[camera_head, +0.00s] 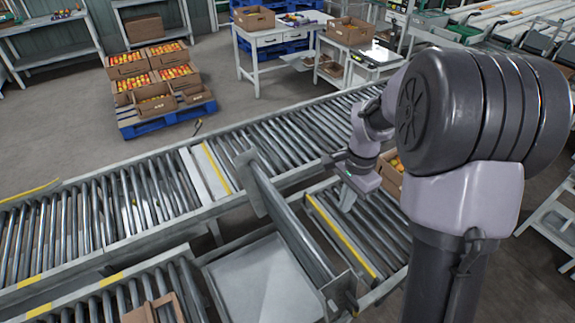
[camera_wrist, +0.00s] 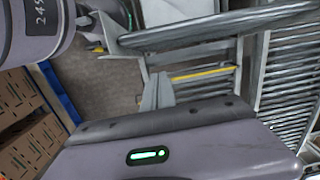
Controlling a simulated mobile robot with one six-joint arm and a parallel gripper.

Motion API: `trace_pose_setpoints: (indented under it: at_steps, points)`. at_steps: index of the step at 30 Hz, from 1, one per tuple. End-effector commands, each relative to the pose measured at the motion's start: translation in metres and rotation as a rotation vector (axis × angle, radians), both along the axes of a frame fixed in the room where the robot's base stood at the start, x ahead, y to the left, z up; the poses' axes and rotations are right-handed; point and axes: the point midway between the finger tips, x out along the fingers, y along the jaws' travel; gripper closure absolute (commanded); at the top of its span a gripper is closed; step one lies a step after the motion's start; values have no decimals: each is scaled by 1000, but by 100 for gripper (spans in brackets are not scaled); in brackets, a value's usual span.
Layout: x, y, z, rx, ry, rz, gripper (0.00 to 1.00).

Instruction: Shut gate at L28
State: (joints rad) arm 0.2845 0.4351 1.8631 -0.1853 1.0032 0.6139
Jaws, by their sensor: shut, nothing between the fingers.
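The gate (camera_head: 290,225) is a hinged-looking grey roller section standing tilted up out of the conveyor line, seen nearly edge-on, with end plates at both ends. Beside it to the left is an opening with a flat grey panel (camera_head: 262,283) low down. No L28 label is readable. My gripper (camera_head: 347,198) is just right of the gate in the head view, above the short roller section with a yellow edge stripe. In the wrist view my gripper's fingers (camera_wrist: 157,92) are together and empty, near a long grey bar (camera_wrist: 220,30) that may be the gate's edge.
A long roller conveyor (camera_head: 230,155) runs behind the gate, with another roller section (camera_head: 95,305) at front left. A box of tomatoes (camera_head: 391,170) sits behind my gripper. A blue pallet with tomato boxes (camera_head: 165,115) stands on the floor beyond. Open floor lies around the pallet.

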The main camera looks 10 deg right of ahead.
Motion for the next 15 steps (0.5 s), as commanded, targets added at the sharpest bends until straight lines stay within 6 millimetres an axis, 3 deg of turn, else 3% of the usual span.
trace_pose_setpoints:
  at_steps: [7,15]
  points:
    - [3,-7,-35,3,31,-38,100]
    - [0,-2,-95,4,33,-36,100]
